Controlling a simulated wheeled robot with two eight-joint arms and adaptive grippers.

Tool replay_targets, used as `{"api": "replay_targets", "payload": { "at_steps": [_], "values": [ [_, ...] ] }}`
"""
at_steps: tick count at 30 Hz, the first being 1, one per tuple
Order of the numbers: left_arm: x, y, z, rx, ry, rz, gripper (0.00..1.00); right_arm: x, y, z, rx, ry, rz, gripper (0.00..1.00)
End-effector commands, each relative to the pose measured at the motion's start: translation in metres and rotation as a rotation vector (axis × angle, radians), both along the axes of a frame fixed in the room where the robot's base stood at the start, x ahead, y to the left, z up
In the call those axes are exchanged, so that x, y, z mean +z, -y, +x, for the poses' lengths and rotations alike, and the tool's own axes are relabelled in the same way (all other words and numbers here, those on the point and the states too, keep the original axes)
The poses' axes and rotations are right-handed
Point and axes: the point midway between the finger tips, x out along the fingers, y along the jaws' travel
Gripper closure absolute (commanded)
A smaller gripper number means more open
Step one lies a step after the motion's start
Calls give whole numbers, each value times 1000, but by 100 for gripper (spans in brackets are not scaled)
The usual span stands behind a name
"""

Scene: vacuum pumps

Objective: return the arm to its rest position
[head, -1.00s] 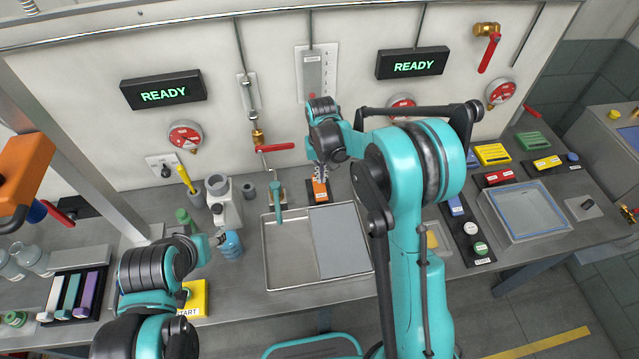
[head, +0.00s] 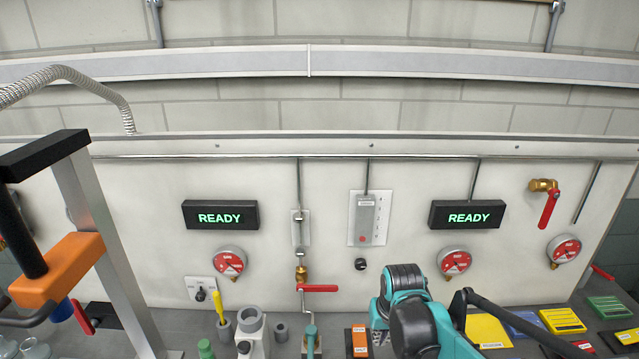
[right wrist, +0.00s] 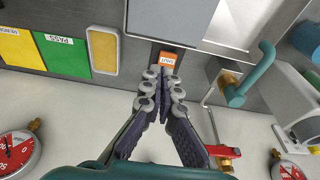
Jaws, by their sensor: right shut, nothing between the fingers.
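My right gripper (head: 379,337) shows at the bottom of the head view, just right of an orange block (head: 357,341) on the bench. In the right wrist view its dark, knuckled fingers (right wrist: 163,82) are together with nothing between them. The orange label (right wrist: 168,59) shows just beyond the fingertips there, apart from them as far as I can tell. My left arm and gripper are outside the head view.
Behind the bench, the panel carries two READY displays (head: 220,215), gauges (head: 229,263) and a red-handled valve (head: 318,288). An orange-and-metal frame (head: 62,270) stands at left.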

Motion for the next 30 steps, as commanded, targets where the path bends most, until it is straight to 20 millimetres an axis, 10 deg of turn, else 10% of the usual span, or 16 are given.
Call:
{"api": "replay_targets", "payload": {
  "at_steps": [15,30],
  "values": [
    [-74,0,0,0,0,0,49,-34,27,-130,-2,302,-8,100],
    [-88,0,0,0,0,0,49,-56,32,-158,-3,388,-16,100]
  ]
}}
